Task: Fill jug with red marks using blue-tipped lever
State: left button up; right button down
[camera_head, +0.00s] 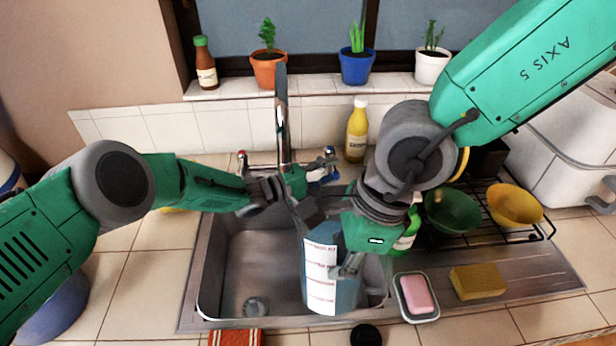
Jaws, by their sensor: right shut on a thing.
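The jug (319,270) is blue with a white strip of red marks. It is in the sink basin area below the tap, and my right gripper (347,266) is shut on it from the right. The tall metal tap (281,115) stands behind the sink; its lower part is partly hidden by my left gripper. The blue-tipped lever (327,174) is right of the tap. My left gripper (296,190) is just left of this lever; whether it touches it and how far it is open are unclear. A red-tipped lever (241,158) is left of the tap. No water is visible.
A yellow bottle (357,130) stands behind the sink. A green bowl (453,214) and a yellow bowl (514,205) are on the rack at right. The basin's left side is free.

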pick_arm(q)
jog(key=v, duration=1.1)
jog(key=shift+d+f, duration=0.15)
